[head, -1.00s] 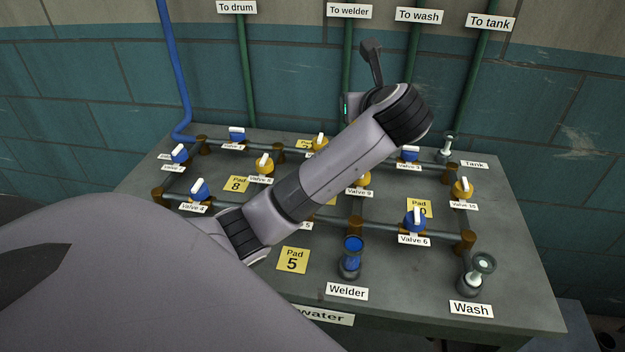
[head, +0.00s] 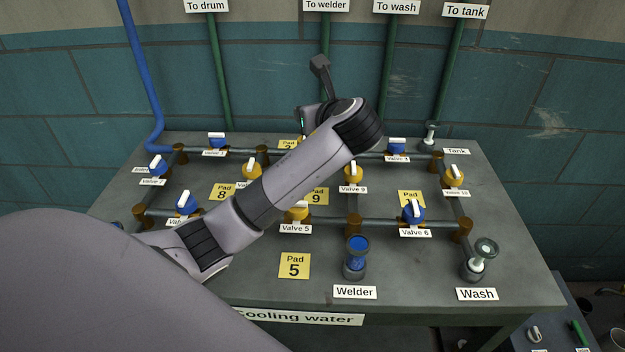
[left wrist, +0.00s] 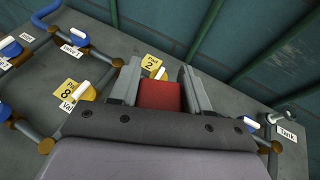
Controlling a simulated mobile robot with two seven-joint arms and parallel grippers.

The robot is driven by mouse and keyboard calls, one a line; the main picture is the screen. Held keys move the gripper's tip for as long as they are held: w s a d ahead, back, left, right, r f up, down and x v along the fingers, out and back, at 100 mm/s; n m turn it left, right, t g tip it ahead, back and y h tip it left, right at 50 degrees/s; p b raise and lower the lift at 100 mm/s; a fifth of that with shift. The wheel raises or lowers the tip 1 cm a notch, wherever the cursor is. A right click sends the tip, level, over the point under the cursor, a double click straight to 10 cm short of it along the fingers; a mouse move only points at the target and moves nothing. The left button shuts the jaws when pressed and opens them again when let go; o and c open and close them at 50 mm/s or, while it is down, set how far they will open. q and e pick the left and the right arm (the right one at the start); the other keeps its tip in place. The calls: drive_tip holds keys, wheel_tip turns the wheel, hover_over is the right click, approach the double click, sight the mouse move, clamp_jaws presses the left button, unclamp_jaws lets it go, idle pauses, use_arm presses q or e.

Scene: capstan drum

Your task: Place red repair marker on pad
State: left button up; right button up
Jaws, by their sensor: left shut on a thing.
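The red repair marker (left wrist: 160,97) is a red block between the fingers of my left gripper (left wrist: 161,86), which is shut on it. In the left wrist view, yellow Pad 2 (left wrist: 153,62) lies just beyond the marker, with a yellow valve by it. I cannot tell the marker's height above the table. In the head view my left arm reaches over the table's middle, hiding the marker and fingers and part of Pad 2 (head: 287,144). Other pads are Pad 8 (head: 222,192), Pad 9 (head: 318,196), Pad 5 (head: 294,266) and one behind Valve 6 (head: 409,196). My right gripper is not in view.
The grey table (head: 400,270) carries pipes with several blue and yellow valves, such as Valve 9 (head: 353,172). Green pipes (head: 326,60) rise along the back wall.

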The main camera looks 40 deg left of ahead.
use_arm(q)
wheel_tip(320, 180, down, 15)
drive_tip(key=shift+r+b, duration=0.1)
drive_tip(key=shift+b, duration=0.6)
drive_tip(key=shift+f, duration=0.3)
drive_tip(key=shift+f, duration=0.1)
drive_tip(key=o, duration=1.1)
drive_tip(key=shift+d+r, duration=0.1)
drive_tip(key=shift+r, duration=0.1)
drive_tip(key=p+v, duration=0.1)
drive_tip(key=v, duration=1)
drive_tip(key=shift+s+d+r, duration=0.2)
drive_tip(key=shift+s+d, duration=0.05)
drive_tip(key=shift+d, duration=0.05)
